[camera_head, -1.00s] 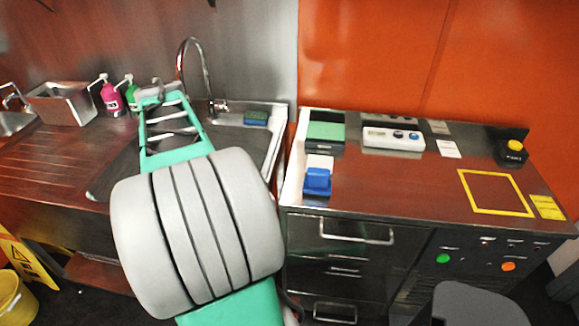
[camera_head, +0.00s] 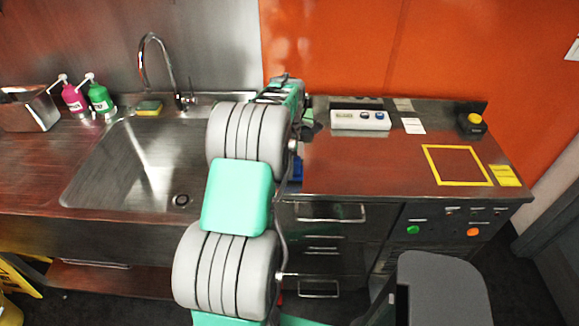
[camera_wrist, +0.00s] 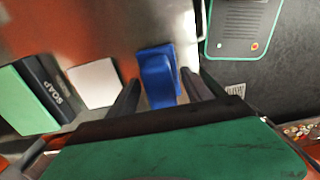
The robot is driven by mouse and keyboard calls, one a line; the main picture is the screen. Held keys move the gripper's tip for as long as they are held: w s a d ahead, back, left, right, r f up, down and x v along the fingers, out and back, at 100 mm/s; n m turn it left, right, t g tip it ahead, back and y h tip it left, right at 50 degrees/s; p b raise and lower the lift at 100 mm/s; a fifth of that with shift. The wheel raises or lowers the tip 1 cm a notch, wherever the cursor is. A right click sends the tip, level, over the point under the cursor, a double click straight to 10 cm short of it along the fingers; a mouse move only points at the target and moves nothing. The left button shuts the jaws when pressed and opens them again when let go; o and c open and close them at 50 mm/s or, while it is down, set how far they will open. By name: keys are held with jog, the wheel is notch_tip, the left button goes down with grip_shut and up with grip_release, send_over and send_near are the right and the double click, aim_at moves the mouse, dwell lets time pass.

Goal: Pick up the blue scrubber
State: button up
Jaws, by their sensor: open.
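The blue scrubber (camera_wrist: 157,78) lies on the steel counter in the wrist view, a block with a raised handle part. In the head view only a sliver of it (camera_head: 297,170) shows beside my arm. My gripper (camera_wrist: 160,80) is open, with one dark finger on each side of the scrubber in the wrist picture. I cannot tell whether the fingertips are down at its height or still above it. No contact is clear. In the head view my arm hides most of the gripper and this part of the counter.
A white pad (camera_wrist: 93,83) lies beside the scrubber, then a dark soap box (camera_wrist: 48,88) with a green block (camera_wrist: 20,98). A white button panel (camera_head: 360,120) stands behind on the counter (camera_head: 390,170). The sink (camera_head: 150,160) is left of my arm.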

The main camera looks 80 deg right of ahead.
grip_shut()
dwell(0.6)
